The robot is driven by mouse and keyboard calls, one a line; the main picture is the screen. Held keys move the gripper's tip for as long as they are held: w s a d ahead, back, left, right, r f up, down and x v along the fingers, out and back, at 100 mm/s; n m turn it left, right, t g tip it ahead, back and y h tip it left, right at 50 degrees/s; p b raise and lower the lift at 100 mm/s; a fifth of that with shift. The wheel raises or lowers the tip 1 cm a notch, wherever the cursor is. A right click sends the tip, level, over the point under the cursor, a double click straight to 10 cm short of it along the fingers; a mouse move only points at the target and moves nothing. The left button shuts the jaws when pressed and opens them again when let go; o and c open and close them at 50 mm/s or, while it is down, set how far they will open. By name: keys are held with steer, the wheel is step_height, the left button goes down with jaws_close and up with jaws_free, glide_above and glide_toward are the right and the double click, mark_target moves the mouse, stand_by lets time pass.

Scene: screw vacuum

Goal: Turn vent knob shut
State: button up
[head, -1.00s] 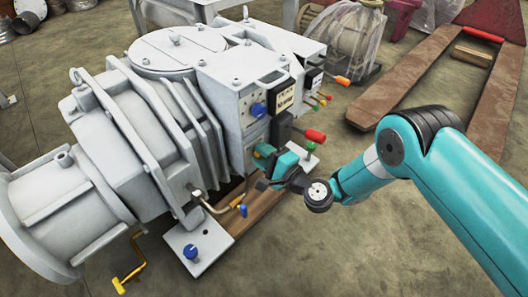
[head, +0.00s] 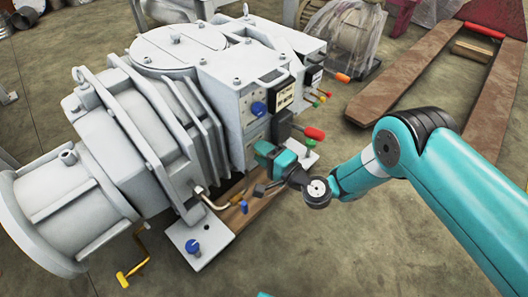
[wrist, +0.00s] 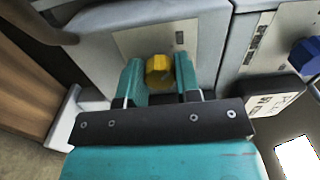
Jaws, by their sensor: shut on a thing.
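A yellow knob (wrist: 158,72) on a light panel of the grey pump sits between my two teal fingers in the wrist view. I take it to be the vent knob. My gripper (wrist: 158,68) is shut on it, one finger on each side. In the head view my gripper (head: 262,152) reaches to the lower front of the grey pump (head: 115,135), under the black box with the red handle. The yellow knob is hidden there behind the gripper.
Close around my gripper are a red handle (head: 314,133), a green knob (head: 310,142) and a blue knob (head: 258,108). Another blue knob (head: 193,246) and a yellow crank (head: 130,275) stand low in front. A pallet jack (head: 410,80) lies behind. The front right floor is clear.

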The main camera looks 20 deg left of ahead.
steer(key=shift+s+a, duration=0.15)
steer(key=shift+s, duration=0.05)
steer(key=o, duration=0.9)
steer(key=shift+w, duration=0.15)
steer(key=p+v, duration=1.7)
steer(key=p, duration=0.7)
steer(key=shift+d+p, duration=0.3)
steer(key=shift+p, duration=0.05)
